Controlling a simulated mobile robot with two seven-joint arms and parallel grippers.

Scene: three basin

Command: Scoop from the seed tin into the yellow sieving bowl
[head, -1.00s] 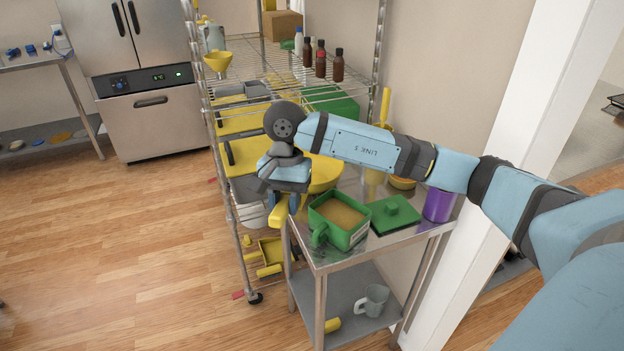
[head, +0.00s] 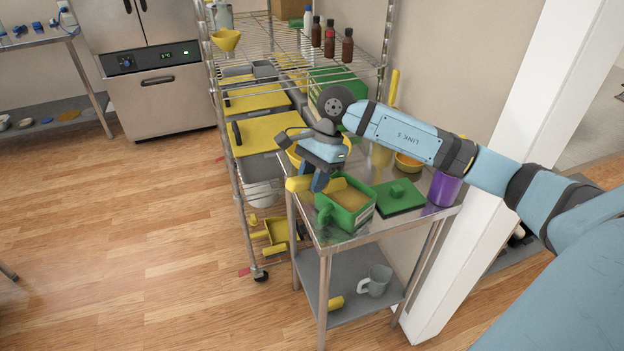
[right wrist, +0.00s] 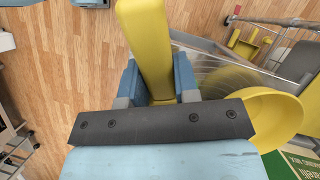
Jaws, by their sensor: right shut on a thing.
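The seed tin (head: 366,217) is a green open box with a handle, full of tan seeds, on the small steel table. My right gripper (head: 320,182) is just behind and left of the tin, above the table edge. It is shut on a yellow scoop (head: 299,184), whose long yellow handle fills the top middle of the right wrist view (right wrist: 145,40). The scoop's far end is partly hidden by the fingers. The yellow sieving bowl (head: 293,157) is behind my gripper and mostly covered by it; it shows clearer in the right wrist view (right wrist: 283,115). My left gripper is out of view.
A green lid (head: 399,198), a purple cup (head: 444,188) and a small orange-yellow bowl (head: 408,161) stand right of the tin. A wire rack with yellow-lidded bins (head: 270,132) is close behind on the left. A grey mug (head: 377,281) is on the lower shelf.

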